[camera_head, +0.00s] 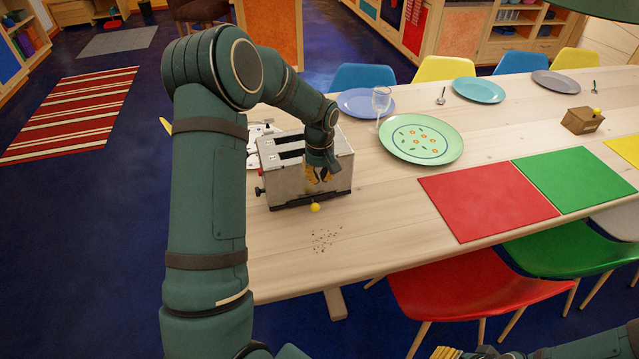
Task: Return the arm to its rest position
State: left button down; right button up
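My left arm comes in from the left and bends over the silver toaster (283,183). My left gripper (319,175) points down at the toaster's right front side, and its yellowish fingers are small and dark against the metal. I cannot tell whether they touch the toaster or how far apart they are. Part of my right gripper (446,352) shows at the bottom edge, cut off by the frame, with the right arm at the bottom right corner.
Crumbs (326,239) lie on the wooden table (375,215) before the toaster. A green plate (421,139), a wine glass (381,103) and a red placemat (487,201) are to the right. A red chair (470,288) stands between the table's front edge and my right arm.

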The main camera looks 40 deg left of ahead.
pick_arm(q)
notch_tip(320, 180, up, 6)
jog(key=shift+a+p, duration=0.2)
jog(key=shift+p, duration=0.15)
jog(key=s+d+f+m+h, duration=0.3)
jog(key=s+d+f+m, duration=0.1)
jog(key=d+f, duration=1.05)
jog(key=s+d+f+m+t, duration=0.1)
jog(key=s+d+f+m, duration=0.1)
jog(key=s+d, duration=0.4)
jog(key=s+d+f+m, duration=0.2)
jog(key=s+d+f, duration=0.1)
jog(key=s+d, duration=0.4)
jog(key=shift+s+f+t+h, duration=0.3)
jog(key=shift+s+t+h, duration=0.1)
jog(key=shift+s, duration=0.55)
jog(key=shift+d, duration=0.1)
